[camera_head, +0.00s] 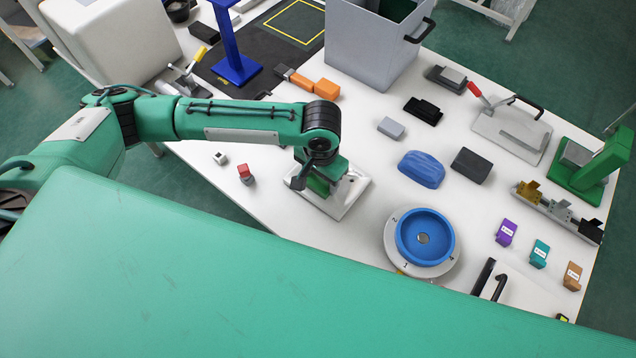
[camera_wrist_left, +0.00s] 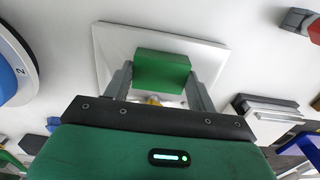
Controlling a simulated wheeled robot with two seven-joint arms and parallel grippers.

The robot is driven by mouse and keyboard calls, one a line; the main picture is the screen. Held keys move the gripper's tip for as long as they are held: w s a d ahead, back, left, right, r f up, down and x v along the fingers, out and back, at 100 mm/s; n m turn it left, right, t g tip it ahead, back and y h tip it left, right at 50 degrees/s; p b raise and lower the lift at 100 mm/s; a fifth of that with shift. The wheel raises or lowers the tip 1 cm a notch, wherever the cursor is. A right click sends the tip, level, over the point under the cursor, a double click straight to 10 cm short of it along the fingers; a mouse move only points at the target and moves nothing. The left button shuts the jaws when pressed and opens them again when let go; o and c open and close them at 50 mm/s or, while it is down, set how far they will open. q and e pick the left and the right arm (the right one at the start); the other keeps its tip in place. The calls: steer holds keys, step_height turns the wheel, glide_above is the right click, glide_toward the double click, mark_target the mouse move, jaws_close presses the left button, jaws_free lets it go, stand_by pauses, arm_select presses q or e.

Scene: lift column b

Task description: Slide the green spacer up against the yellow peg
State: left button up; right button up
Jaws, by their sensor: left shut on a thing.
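The green spacer (camera_wrist_left: 162,72) is a block lying on a pale square plate (camera_wrist_left: 112,42) in the left wrist view. My left gripper (camera_wrist_left: 159,80) is shut on it, one finger at each end. In the head view the spacer (camera_head: 318,186) shows only partly under my left gripper (camera_head: 312,184), and the plate (camera_head: 352,196) lies beneath them. A small yellow piece, apparently the yellow peg (camera_wrist_left: 154,100), shows between the fingers on the wrist side of the spacer. The gripper body partly hides it, and I cannot tell whether it touches the spacer. My right gripper is not in view.
A blue bowl (camera_head: 411,242) on a round numbered base stands right of the plate. A red-topped block (camera_head: 245,173) and a small white block (camera_head: 220,158) lie to its left. A blue rounded block (camera_head: 421,169) lies farther right. White table is clear just around the plate.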

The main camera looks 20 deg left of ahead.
arm_select(q)
steer(key=shift+w+d+p, duration=0.2)
steer(key=shift+w+p, duration=0.15)
steer(key=shift+w, duration=0.15)
steer(key=shift+w+d+p, duration=0.15)
steer(key=shift+w+p, duration=0.15)
steer(key=shift+w, duration=0.15)
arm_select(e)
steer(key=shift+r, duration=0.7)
arm_select(q)
steer(key=o, duration=1.2)
steer(key=shift+r, duration=0.6)
step_height(320, 180, up, 13)
steer(key=shift+f, duration=0.2)
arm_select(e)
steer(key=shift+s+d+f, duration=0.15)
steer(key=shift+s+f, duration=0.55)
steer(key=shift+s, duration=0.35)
